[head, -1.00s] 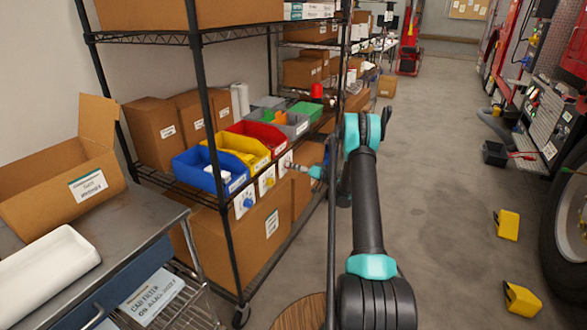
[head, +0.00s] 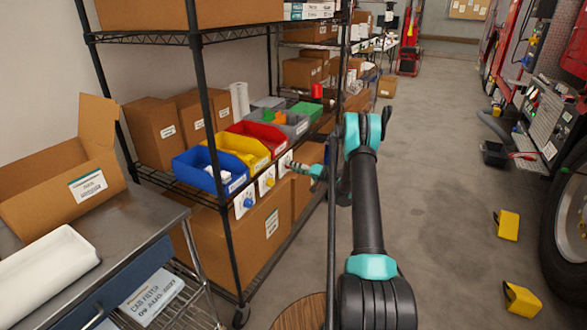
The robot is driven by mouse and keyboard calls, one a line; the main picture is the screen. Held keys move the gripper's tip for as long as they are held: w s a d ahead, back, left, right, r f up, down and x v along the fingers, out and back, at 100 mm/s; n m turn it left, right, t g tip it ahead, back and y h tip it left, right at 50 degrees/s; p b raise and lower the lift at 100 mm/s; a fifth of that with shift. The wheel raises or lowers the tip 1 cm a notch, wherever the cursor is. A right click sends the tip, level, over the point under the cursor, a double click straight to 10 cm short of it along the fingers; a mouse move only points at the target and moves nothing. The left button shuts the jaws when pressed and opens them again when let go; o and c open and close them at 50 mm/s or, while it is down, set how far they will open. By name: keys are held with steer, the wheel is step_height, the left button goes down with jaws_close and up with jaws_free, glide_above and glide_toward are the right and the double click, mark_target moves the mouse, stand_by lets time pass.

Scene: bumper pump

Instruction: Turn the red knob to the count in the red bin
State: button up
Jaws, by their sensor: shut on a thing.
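The red bin (head: 262,131) sits on the middle shelf, right of the yellow bin (head: 246,146) and the blue bin (head: 205,165). A white dial card (head: 286,160) hangs below the front of the red bin. My gripper (head: 298,167) reaches in from the right and is shut at this card. The red knob is hidden behind the fingers, so I cannot see which way it points. A blue knob (head: 248,202) and a yellow knob (head: 269,182) show on the neighbouring cards. The count inside the red bin is too small to tell.
The shelf's black front post (head: 218,180) stands left of the cards. Large cardboard boxes (head: 240,245) fill the space below. A metal cart (head: 120,225) stands at the left.

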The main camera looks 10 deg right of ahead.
steer(key=o, duration=1.2)
steer(key=shift+c, duration=0.2)
steer(key=v, duration=1.2)
